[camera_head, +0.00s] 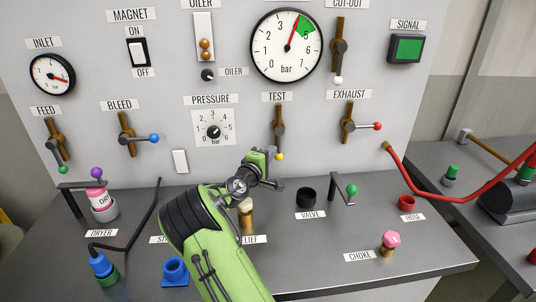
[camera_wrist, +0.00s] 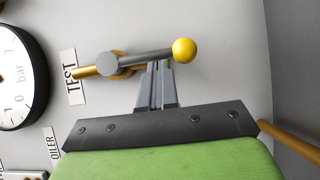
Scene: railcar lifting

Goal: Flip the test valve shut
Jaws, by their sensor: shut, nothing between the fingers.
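The test valve (camera_head: 279,128) is on the upright panel under the TEST label. It has a brass pipe, a dark hub and a lever ending in a yellow ball (camera_head: 280,156). The lever hangs down, roughly in line with the pipe. In the wrist view the grey lever (camera_wrist: 150,56) runs from the hub to the yellow ball (camera_wrist: 183,50). My gripper (camera_head: 270,151) is left of the lever's lower part, with shut, empty fingers. The fingertips also show in the wrist view (camera_wrist: 158,66), right at the lever near the ball. I cannot tell whether they touch it.
The exhaust valve (camera_head: 348,122), with a red ball, is to the right. The bleed valve (camera_head: 125,133), with a blue ball, is to the left. The pressure dial (camera_head: 213,131) is left of the test valve. Below, the desk (camera_head: 325,250) carries several fittings.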

